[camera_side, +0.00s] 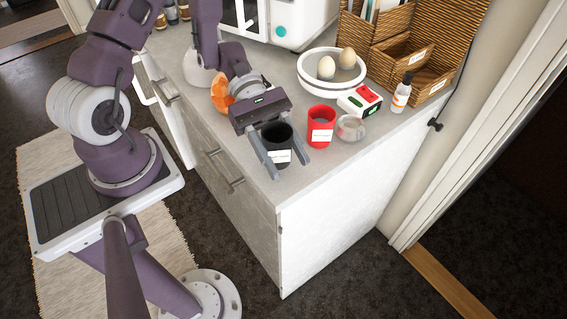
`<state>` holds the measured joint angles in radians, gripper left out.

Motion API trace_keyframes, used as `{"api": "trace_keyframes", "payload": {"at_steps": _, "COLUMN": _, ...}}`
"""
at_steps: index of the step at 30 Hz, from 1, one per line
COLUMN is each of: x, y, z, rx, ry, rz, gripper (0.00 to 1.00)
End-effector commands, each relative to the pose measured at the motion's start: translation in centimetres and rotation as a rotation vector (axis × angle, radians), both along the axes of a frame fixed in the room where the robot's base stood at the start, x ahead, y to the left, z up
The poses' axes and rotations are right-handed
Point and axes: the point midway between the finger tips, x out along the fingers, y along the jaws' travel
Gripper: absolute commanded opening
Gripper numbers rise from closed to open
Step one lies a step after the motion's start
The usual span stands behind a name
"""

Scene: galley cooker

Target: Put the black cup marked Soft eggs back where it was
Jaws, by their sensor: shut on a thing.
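The black cup (278,135) stands upright near the front corner of the worktop, with a white label on its side. The label's writing is too small to read. My gripper (288,164) is shut on the cup, with one grey finger on each side of it. I cannot tell whether the cup's base touches the worktop or is slightly above it. A red cup (321,120) with a white label stands just to the right, close to the right finger.
On the worktop (300,183) are a clear glass (350,129), a white device with a red top (360,99), a white bowl (313,88) with two eggs, a small bottle (402,93), wicker baskets (408,55) and an orange thing (221,91). The worktop's front edge is close to the gripper.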

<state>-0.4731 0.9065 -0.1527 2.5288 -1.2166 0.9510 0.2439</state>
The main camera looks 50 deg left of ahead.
Motion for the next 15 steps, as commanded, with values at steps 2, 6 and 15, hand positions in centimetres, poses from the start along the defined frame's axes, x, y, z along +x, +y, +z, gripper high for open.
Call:
{"api": "trace_keyframes", "payload": {"at_steps": 2, "x": 0.0, "y": 0.0, "z": -1.6, "rx": -0.001, "ry": 0.005, "rz": 0.000, "gripper": 0.04}}
{"api": "trace_keyframes", "payload": {"at_steps": 6, "x": 0.0, "y": 0.0, "z": -2.6, "rx": 0.000, "ry": 0.000, "rz": 0.000, "gripper": 0.04}}
{"api": "trace_keyframes", "payload": {"at_steps": 15, "x": 0.0, "y": 0.0, "z": -2.9, "rx": 0.000, "ry": 0.001, "rz": 0.001, "gripper": 0.04}}
